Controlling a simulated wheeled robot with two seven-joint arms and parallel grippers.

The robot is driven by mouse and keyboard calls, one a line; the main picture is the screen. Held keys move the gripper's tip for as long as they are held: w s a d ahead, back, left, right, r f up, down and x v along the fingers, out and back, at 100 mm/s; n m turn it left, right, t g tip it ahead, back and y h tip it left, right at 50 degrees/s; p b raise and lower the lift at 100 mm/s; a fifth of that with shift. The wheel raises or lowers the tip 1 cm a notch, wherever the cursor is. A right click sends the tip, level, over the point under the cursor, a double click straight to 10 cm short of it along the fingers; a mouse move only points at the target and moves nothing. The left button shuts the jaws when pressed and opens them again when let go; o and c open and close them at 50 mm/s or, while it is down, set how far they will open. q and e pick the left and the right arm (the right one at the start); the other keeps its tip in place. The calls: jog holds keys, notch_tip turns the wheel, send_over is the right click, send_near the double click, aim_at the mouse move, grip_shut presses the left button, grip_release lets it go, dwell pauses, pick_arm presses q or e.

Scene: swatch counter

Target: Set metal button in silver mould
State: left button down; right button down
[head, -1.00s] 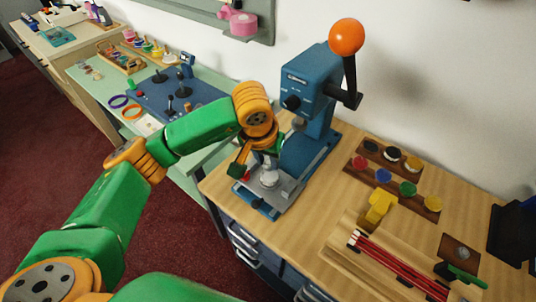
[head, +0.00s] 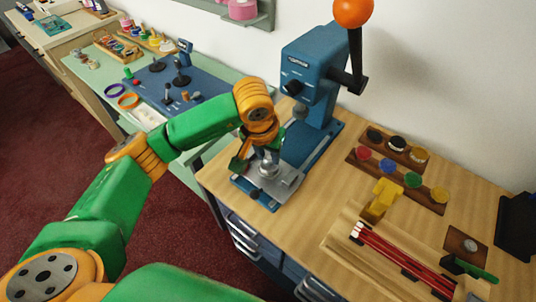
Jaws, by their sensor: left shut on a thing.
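My left gripper (head: 256,160) is at the blue hand press (head: 308,85), low over the press's grey metal base plate (head: 286,181). A round silver mould (head: 267,170) sits on that plate, just under and beside the fingers. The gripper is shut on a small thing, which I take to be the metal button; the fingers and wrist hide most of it. I cannot tell whether it touches the mould. My right gripper is out of view.
The press's lever with an orange ball (head: 353,10) rises above the arm. To the right are a wooden rack of coloured pots (head: 397,178), a yellow block (head: 381,200) and red sticks (head: 400,262). A green table (head: 205,160) with a blue board stands at the left.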

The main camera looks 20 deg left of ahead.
pick_arm(q)
jog(key=shift+s, duration=0.1)
dwell(1.1)
jog(key=shift+f+b, duration=0.65)
jog(key=shift+b, duration=0.35)
jog(key=c, duration=0.5)
grip_release()
jog(key=shift+r, duration=0.1)
jog(key=b+v, duration=0.1)
jog(key=v, duration=0.6)
